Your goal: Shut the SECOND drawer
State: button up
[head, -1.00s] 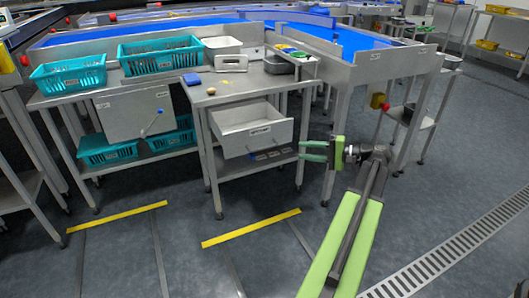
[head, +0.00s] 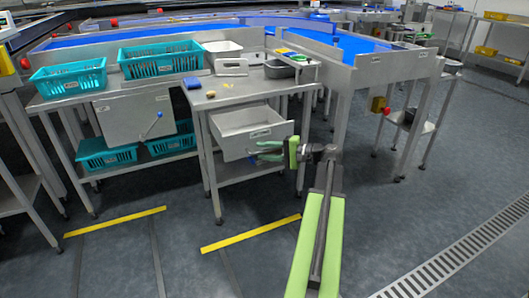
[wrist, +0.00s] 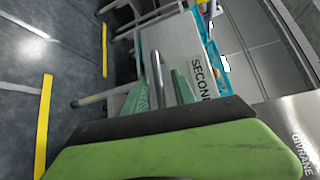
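The grey drawer (head: 240,145) under the small steel table is pulled out, and its inside shows from above. In the wrist view its pale front panel (wrist: 178,45) carries a label reading SECOND (wrist: 200,78). My gripper (head: 262,151) is just in front of the lower right part of this drawer front. Its green fingers are apart. In the wrist view a grey metal bar (wrist: 157,72), which looks like a handle, shows between the fingers (wrist: 163,92). I cannot tell whether the fingers touch it.
The steel tabletop (head: 225,97) above holds a blue block (head: 191,81), a small brown item (head: 210,94) and a scale-like device (head: 231,67). Teal crates (head: 160,59) stand to the left. The table's front legs (head: 214,190) flank the drawer. Floor in front is clear, with yellow strips (head: 250,233).

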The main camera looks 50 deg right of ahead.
grip_shut()
dwell(1.2)
